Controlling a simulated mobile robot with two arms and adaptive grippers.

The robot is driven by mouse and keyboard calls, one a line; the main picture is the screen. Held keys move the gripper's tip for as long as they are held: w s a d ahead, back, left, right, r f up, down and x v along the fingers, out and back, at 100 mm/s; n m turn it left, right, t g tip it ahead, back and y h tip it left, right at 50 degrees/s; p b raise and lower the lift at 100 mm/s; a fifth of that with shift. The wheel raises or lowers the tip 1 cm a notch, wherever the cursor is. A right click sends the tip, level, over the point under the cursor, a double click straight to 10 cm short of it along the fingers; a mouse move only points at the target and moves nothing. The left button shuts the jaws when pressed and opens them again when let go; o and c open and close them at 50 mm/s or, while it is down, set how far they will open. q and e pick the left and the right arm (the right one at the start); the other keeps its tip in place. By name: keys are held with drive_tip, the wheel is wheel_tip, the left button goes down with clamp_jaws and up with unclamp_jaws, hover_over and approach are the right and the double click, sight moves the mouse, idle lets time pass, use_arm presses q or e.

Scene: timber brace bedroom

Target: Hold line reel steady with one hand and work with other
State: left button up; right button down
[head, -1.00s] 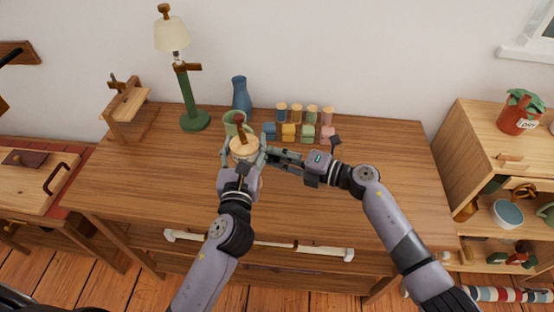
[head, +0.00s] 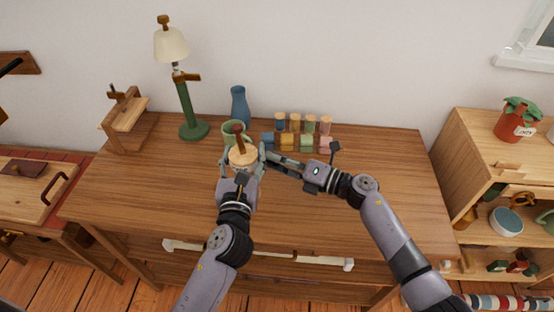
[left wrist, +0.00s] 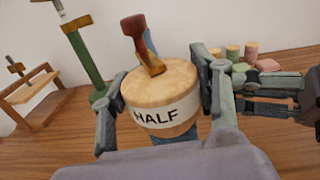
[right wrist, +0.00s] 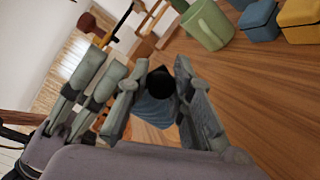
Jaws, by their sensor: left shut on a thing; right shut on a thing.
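The line reel (head: 243,156) stands upright over the desk, with a pale wooden round top and a red-brown crank handle (left wrist: 147,48). The left wrist view shows a white band (left wrist: 165,115) reading "HALF" and blue below it. My left gripper (head: 243,164) is shut on the reel, one finger on each side. My right gripper (head: 267,160) meets the reel from the right. In the right wrist view its fingers close around a dark round piece (right wrist: 160,82), with the blue ribbed winding (right wrist: 153,108) behind it. The fingers partly hide where that piece joins the reel.
A green mug (head: 233,130) stands just behind the reel, with a blue vase (head: 240,104) and a green lamp (head: 187,100) beyond. Several small spools and coloured blocks (head: 288,142) sit behind my right gripper. The desk's right side (head: 400,170) is clear.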

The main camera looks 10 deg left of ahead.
drive_tip(key=shift+s+a, duration=0.1)
drive_tip(key=shift+s, duration=0.05)
drive_tip(key=c, duration=1.4)
unclamp_jaws()
drive_tip(key=v, duration=0.8)
use_arm(q)
drive_tip(key=o, duration=1.5)
drive_tip(key=shift+c, duration=0.2)
